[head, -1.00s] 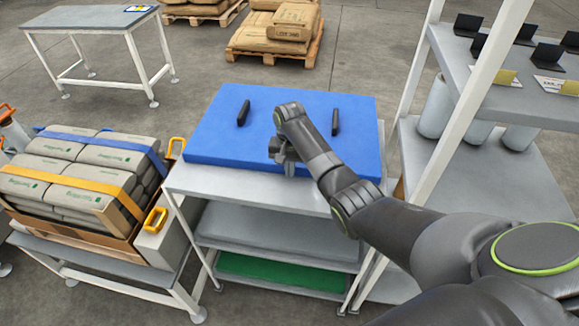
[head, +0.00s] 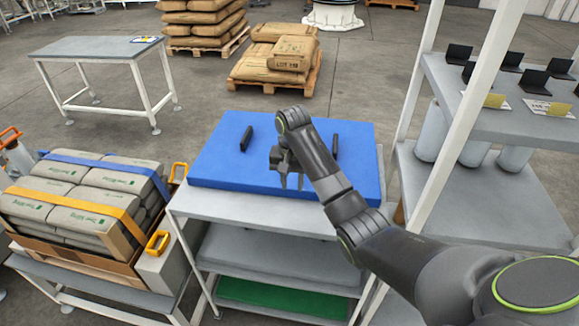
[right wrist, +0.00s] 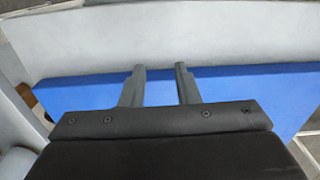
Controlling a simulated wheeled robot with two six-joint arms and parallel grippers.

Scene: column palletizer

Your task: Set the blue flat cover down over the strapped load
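The blue flat cover (head: 215,165) lies flat on the top shelf of a white rack, with two black handles on its upper face. The strapped load (head: 75,195) is a stack of grey bags in a cardboard tray at the left, bound by one blue and one orange strap. My right gripper (head: 291,186) hangs over the front part of the cover between the handles. Its two fingers are apart and empty. The right wrist view shows the fingers (right wrist: 160,68) spread over the blue cover (right wrist: 85,92). My left gripper is not in view.
The rack (head: 250,210) holds a grey sheet and a green sheet (head: 280,298) on lower shelves. A shelf unit (head: 480,190) with cylinders stands close at right. Orange-handled clamps (head: 158,243) flank the load.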

